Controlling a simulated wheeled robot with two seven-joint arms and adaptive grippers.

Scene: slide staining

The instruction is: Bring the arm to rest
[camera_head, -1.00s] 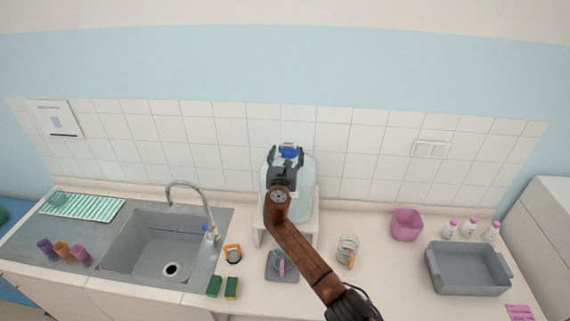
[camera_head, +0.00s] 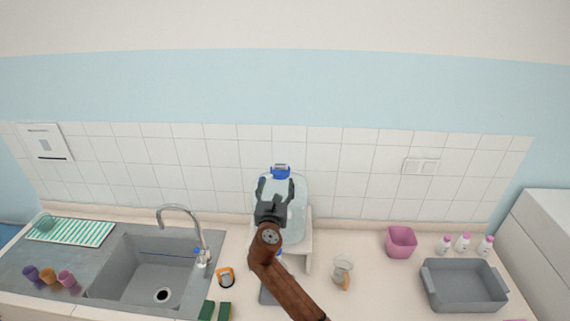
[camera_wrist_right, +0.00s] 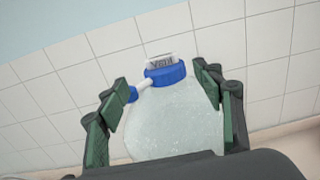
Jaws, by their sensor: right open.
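My right gripper (camera_head: 274,190) is at the middle of the head view, with its brown arm coming up from the bottom. Its fingers are apart and nothing is between them. Behind it stands a clear water bottle (camera_head: 296,210) with a blue cap (camera_head: 281,171), on a white stand (camera_head: 304,256). In the right wrist view the bottle (camera_wrist_right: 175,122) shows beyond the open fingers (camera_wrist_right: 163,92), with a white-and-blue spout on its left. The gripper and arm hide part of the bottle and stand. My left gripper is not in view.
A sink (camera_head: 150,268) with a faucet (camera_head: 185,220) is on the left, with several cups beside it. A glass mug (camera_head: 342,270), pink bin (camera_head: 401,242), grey tub (camera_head: 462,286) and small bottles (camera_head: 463,243) stand on the right.

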